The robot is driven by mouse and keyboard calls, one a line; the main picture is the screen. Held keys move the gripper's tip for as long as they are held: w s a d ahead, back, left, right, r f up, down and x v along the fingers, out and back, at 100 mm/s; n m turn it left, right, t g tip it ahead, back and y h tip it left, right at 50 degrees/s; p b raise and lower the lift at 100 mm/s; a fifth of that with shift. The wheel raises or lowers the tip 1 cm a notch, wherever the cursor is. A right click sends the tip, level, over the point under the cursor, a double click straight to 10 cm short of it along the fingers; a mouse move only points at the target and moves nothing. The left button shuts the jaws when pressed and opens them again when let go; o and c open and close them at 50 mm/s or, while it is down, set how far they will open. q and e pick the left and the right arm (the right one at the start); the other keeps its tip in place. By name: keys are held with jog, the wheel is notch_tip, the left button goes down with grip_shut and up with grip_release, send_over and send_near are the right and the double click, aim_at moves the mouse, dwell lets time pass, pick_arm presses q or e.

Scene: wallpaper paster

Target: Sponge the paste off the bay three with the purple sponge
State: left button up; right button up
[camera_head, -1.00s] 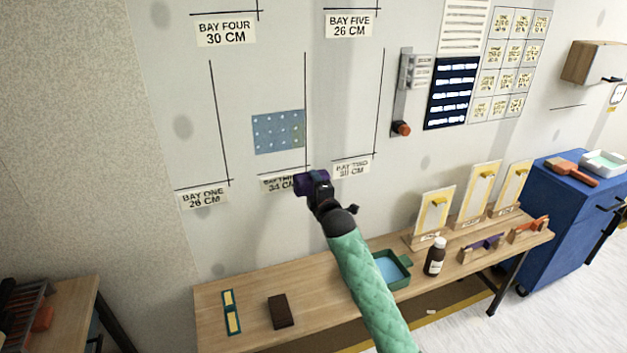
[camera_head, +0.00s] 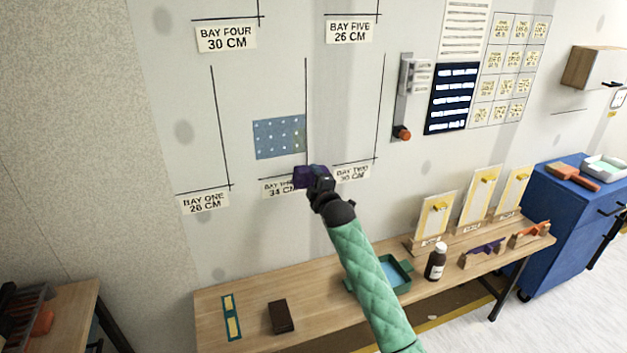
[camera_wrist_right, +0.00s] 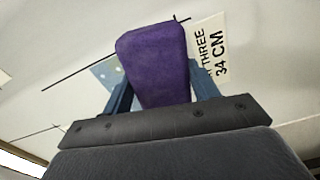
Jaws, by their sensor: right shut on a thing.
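My right gripper (camera_head: 312,178) is shut on the purple sponge (camera_head: 302,177), held at the wall by the lower right of bay three. In the right wrist view the sponge (camera_wrist_right: 155,60) sits between the two blue-grey fingers, in front of the "THREE 34 CM" label (camera_wrist_right: 212,55). In the head view the gripper partly hides that label (camera_head: 277,188). A blue wallpaper piece (camera_head: 277,137) with pale dots is on the wall just above, its right end greenish. Whether the sponge touches the wall is hard to tell. My left gripper is not in view.
A wooden bench (camera_head: 250,325) below the wall holds a dark brown block (camera_head: 281,316), a green tray with blue inside (camera_head: 397,271), a brown bottle (camera_head: 436,261) and upright sample boards (camera_head: 478,196). A blue cabinet (camera_head: 570,225) stands at the right.

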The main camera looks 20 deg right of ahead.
jog(key=w, duration=0.3)
jog(key=shift+a, duration=0.1)
jog(key=shift+w, duration=0.45)
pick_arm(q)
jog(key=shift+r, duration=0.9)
pick_arm(e)
jog(key=shift+w, duration=1.2)
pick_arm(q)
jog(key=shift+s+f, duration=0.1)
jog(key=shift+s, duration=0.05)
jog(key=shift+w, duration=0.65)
pick_arm(e)
jog(key=shift+w, duration=0.1)
